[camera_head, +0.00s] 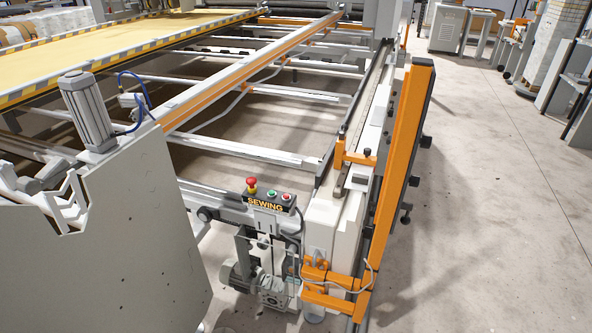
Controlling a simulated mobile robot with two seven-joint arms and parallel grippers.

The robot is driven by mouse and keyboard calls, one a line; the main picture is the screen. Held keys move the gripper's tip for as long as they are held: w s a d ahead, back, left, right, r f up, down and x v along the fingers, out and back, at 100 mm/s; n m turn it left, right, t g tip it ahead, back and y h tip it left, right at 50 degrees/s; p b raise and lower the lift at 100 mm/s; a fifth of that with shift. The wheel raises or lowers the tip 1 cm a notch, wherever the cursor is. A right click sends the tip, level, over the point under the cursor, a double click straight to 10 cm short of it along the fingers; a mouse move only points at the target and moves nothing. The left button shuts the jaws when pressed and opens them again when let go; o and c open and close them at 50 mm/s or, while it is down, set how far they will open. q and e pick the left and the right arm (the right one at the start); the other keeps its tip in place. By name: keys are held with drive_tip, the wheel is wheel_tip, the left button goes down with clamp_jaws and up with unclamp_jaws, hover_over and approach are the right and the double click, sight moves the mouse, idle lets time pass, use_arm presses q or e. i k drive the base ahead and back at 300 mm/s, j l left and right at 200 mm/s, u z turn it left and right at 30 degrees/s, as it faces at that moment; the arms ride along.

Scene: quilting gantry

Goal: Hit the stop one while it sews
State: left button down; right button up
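A small dark control box (268,201) labelled "SEWING" in yellow letters sits on the end of the machine frame, low in the middle of the head view. On its left end stands a red mushroom button (251,182) on a yellow base. To the right of it are a small green button (271,194) and, at the right end, a small red button (286,197). Any lettering beside the buttons is too small to read. Nothing covers the buttons. Neither of my grippers shows in this view.
A large grey panel (130,240) with a motor cylinder (88,112) on top stands left of the box. An orange upright guard (402,150) and white rail run along its right. A motor (240,273) hangs below. The concrete floor (490,210) is clear at right.

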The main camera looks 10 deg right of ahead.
sight(250, 181)
drive_tip(key=i+j+z, duration=0.1)
drive_tip(key=z, duration=0.25)
drive_tip(key=i+j+z, duration=0.2)
drive_tip(key=z, duration=0.2)
drive_tip(key=i+j+z, duration=0.15)
drive_tip(key=z, duration=0.2)
drive_tip(key=i+j+z, duration=0.25)
drive_tip(key=j+z, duration=0.2)
drive_tip(key=j, duration=0.25)
